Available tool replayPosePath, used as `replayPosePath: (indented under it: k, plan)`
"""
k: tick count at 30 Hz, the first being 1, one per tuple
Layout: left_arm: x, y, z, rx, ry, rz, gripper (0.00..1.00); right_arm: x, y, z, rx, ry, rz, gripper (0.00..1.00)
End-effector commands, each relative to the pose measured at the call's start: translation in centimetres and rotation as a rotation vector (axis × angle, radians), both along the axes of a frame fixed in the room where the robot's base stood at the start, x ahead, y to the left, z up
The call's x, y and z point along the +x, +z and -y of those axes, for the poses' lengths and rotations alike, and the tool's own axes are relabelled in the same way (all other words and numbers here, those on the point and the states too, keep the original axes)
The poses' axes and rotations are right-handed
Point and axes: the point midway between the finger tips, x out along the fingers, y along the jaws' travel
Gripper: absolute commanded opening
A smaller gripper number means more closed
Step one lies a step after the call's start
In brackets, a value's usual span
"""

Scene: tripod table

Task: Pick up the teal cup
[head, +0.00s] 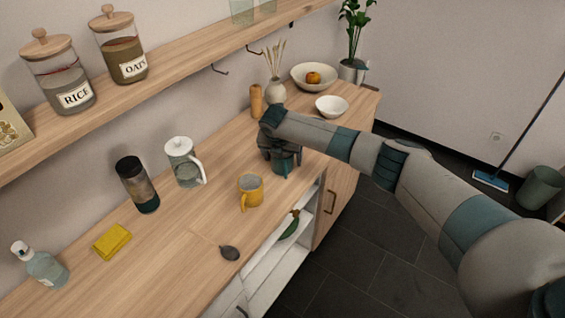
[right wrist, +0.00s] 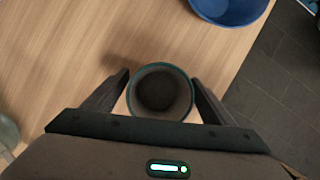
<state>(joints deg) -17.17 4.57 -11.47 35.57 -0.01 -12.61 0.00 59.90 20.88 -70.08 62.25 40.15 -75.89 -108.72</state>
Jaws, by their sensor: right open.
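The teal cup (head: 283,165) stands upright on the wooden counter near its front edge, partly hidden by my right gripper. My right gripper (head: 279,150) is above and around it, pointing down. In the right wrist view the cup (right wrist: 160,94) shows its round rim and dark inside from above. It lies between the two open fingers of the gripper (right wrist: 160,88), with a small gap visible on each side. My left gripper is in neither view.
A yellow mug (head: 250,191) stands left of the cup. A glass jug (head: 183,163) stands behind. A white bowl (head: 332,106) and a larger bowl (head: 314,76) with fruit are further right. A blue bowl (right wrist: 230,8) shows in the wrist view. A shelf (head: 190,67) overhangs the back.

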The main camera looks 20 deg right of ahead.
Motion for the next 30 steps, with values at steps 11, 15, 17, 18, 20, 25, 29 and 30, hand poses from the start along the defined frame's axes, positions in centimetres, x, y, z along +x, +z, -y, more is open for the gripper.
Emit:
replayPosePath:
  k: [11,15,17,18,20,25,29,30]
  plan:
    - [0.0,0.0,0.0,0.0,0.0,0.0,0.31,0.0,0.0,0.0,0.0,0.0,0.0,0.33]
    - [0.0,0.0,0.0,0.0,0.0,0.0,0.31,0.0,0.1,0.0,0.001,-0.001,0.002,0.23]
    - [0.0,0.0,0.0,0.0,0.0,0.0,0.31,0.0,0.1,0.0,0.001,-0.001,0.002,0.23]
    - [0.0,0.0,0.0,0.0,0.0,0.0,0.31,0.0,0.1,0.0,0.001,-0.001,0.002,0.23]
    - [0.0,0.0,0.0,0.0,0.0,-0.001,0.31,0.0,0.1,0.0,0.001,-0.001,0.002,0.23]
    - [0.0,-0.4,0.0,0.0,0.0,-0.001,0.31,0.1,0.7,0.0,0.001,0.0,0.002,0.23]
    - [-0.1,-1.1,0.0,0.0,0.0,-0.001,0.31,0.1,2.0,0.0,0.001,0.0,0.004,0.23]
    - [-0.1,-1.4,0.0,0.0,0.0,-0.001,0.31,0.2,2.6,0.0,0.002,0.001,0.005,0.23]
